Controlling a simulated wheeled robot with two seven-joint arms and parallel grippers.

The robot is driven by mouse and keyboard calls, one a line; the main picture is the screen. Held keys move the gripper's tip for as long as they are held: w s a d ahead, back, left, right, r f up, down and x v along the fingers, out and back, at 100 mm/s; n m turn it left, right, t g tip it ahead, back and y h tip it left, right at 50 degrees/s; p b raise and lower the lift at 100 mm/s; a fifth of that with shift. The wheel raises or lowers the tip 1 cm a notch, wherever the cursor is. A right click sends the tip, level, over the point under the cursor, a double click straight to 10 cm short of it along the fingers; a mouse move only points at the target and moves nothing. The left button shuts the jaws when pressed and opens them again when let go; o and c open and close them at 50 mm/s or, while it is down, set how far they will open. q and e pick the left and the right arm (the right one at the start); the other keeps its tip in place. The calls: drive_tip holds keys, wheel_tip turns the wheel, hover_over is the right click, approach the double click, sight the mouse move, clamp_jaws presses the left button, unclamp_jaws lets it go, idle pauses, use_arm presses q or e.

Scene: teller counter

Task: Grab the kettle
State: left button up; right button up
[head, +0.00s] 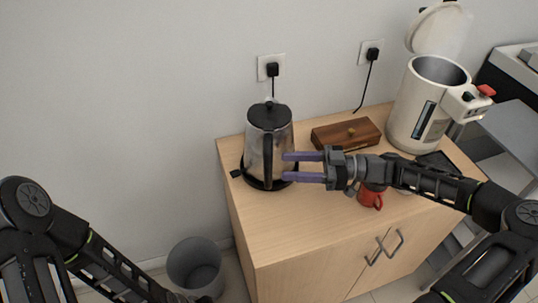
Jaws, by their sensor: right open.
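The kettle (256,153) is a silver metal body with a black lid and a black handle facing right. It stands upright on a round black base (262,184) at the left end of the wooden cabinet top. My right gripper (287,166) comes in from the right with its two purple fingers open. Its fingertips are at the kettle's handle, pointing left, one above the other in the picture. I cannot tell whether they touch the handle. My left arm (105,265) shows at the lower left, but its gripper is out of the frame.
A wooden box (345,134) lies behind my right gripper. A red mug (370,198) stands partly under my right arm. A large white water boiler (412,112) with its lid raised stands at the back right. A grey bin (195,264) is on the floor left of the cabinet (300,268).

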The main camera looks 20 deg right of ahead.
sight(268, 166)
drive_tip(key=shift+w+a, duration=0.15)
drive_tip(key=shift+a, duration=0.4)
drive_tip(key=p+x, duration=0.2)
drive_tip(key=x, duration=0.2)
drive_tip(key=shift+a+r, duration=0.2)
drive_tip(key=shift+w+a+f, duration=0.1)
drive_tip(key=shift+a, duration=0.35)
drive_tip(key=shift+c, duration=0.4)
clamp_jaws()
